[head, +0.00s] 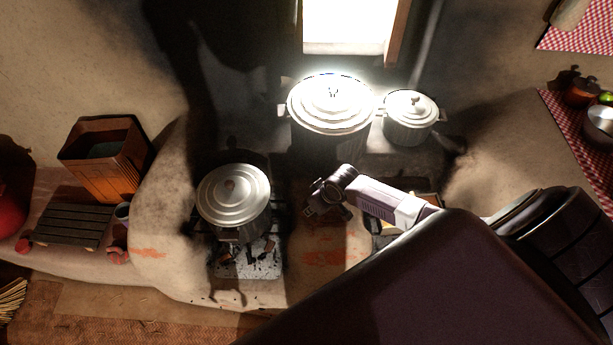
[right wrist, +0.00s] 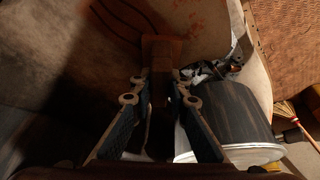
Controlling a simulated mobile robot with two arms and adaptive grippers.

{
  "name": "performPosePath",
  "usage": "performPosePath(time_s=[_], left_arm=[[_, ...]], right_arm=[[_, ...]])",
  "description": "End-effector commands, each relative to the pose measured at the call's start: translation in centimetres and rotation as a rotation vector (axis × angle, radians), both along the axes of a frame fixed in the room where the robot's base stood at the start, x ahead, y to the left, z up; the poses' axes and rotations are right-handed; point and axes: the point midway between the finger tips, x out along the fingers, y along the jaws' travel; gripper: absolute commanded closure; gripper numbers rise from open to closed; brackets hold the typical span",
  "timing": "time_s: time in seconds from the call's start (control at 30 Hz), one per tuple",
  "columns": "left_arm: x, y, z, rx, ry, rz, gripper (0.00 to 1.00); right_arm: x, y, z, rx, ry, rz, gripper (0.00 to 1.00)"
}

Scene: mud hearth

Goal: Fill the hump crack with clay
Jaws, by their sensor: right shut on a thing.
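My right gripper (head: 328,198) is over the mud hearth, just right of the front lidded pot (head: 233,192). In the right wrist view my right gripper (right wrist: 161,92) is shut on a brown, block-ended piece (right wrist: 162,50); I cannot tell whether it is clay or a tool. Its far end is over the hearth surface, and I cannot tell whether it touches. Dark curved lines (right wrist: 122,18), perhaps the crack, show beside it. Orange smears mark the hearth front, one left (head: 150,253) and one right (head: 330,258) of the fire opening. My left gripper is not in view.
A large lidded pot (head: 333,103) and a smaller one (head: 410,118) stand at the back. Charred bits (head: 245,258) lie below the front pot.

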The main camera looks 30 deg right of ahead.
Motion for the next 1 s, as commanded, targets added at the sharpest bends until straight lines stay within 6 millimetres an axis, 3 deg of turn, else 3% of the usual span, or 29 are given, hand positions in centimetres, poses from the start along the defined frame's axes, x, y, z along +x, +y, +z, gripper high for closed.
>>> performPosePath(time_s=[0.07, 0.6, 1.0], left_arm=[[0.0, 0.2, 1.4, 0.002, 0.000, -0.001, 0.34], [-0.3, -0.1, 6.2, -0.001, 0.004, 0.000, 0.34], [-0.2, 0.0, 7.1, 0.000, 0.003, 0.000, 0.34]], right_arm=[[0.2, -0.1, 2.4, -0.002, -0.006, 0.002, 1.00], [0.5, 0.0, 7.0, -0.001, -0.002, -0.005, 1.00], [0.6, 0.0, 7.8, 0.000, -0.002, -0.006, 1.00]])
